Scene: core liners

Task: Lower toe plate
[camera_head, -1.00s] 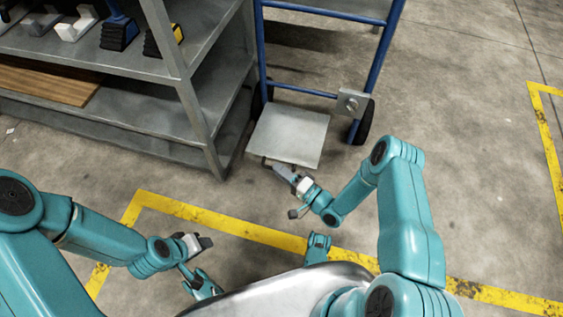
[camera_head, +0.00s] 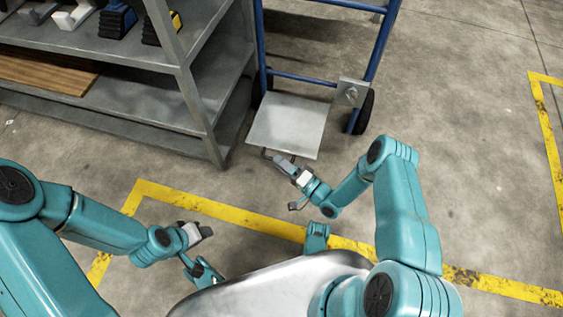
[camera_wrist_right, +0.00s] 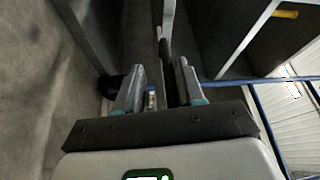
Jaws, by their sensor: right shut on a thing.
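The toe plate (camera_head: 288,125) is a flat grey square at the foot of a blue hand truck (camera_head: 301,78) in the head view. It reaches toward me from between the truck's wheels; I cannot tell its exact tilt or height above the floor. My right gripper (camera_head: 273,156) is at its near edge, left of the middle, shut on it; the fingertips are small and partly hidden. In the right wrist view, a thin edge-on strip stands between the two fingers (camera_wrist_right: 158,88). My left gripper (camera_head: 203,233) is low left, away from the plate; its jaws are unclear.
A grey metal shelf rack (camera_head: 205,125) stands close left of the hand truck, with a wooden board (camera_head: 45,72) on it. A black wheel (camera_head: 363,112) is right of the plate. Yellow floor tape (camera_head: 225,212) crosses before me. The floor right of the truck is clear.

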